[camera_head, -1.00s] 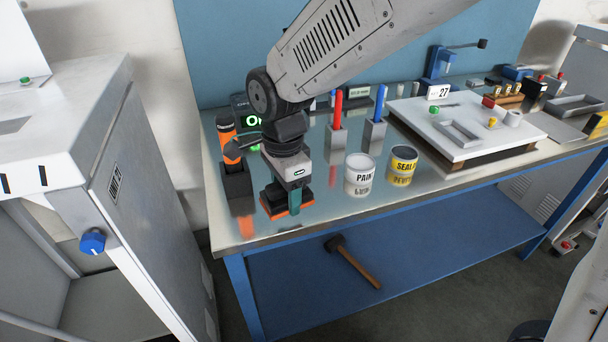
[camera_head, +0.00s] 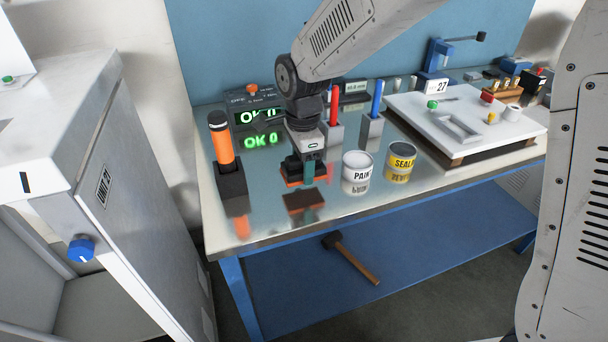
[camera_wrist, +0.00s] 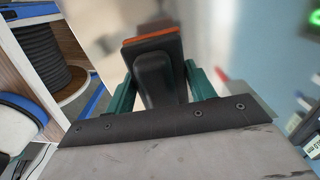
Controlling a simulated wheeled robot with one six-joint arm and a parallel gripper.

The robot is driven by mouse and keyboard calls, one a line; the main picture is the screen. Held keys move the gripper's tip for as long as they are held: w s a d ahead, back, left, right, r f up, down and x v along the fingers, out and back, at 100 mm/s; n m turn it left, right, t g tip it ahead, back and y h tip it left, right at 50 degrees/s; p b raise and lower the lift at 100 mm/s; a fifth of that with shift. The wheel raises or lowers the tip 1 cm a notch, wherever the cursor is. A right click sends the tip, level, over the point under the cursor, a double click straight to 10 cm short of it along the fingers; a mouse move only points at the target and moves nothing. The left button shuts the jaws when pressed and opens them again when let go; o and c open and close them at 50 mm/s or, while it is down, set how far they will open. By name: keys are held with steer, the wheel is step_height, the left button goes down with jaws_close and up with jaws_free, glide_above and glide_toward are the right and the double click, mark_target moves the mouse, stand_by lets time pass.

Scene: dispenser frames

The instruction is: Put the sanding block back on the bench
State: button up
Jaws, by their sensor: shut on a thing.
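The sanding block (camera_head: 293,177) is black with an orange-red layer along its bottom. My gripper (camera_head: 308,167) is shut on it and holds it over the left part of the bench (camera_head: 262,212), with its reflection showing below it on the shiny top. In the wrist view the sanding block (camera_wrist: 156,62) sits with its black handle between the two green fingers of my gripper (camera_wrist: 161,88). The block looks a little above the bench; the gap is hard to judge.
An orange cylinder in a dark holder (camera_head: 231,181) stands to the left. A PAINT can (camera_head: 357,173) and a SEALER can (camera_head: 400,162) stand to the right. Behind are a display box (camera_head: 258,113) and holders with a red stick (camera_head: 334,105) and a blue stick (camera_head: 376,98). The front bench surface is clear.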

steer(key=shift+w+f, duration=0.15)
steer(key=shift+f, duration=1.6)
steer(key=shift+f, duration=0.1)
steer(key=o, duration=1)
steer(key=shift+f, duration=0.1)
steer(key=shift+c, duration=0.2)
step_height(320, 180, up, 12)
steer(key=shift+f, duration=0.15)
steer(key=shift+d+r, duration=0.1)
steer(key=shift+r, duration=0.25)
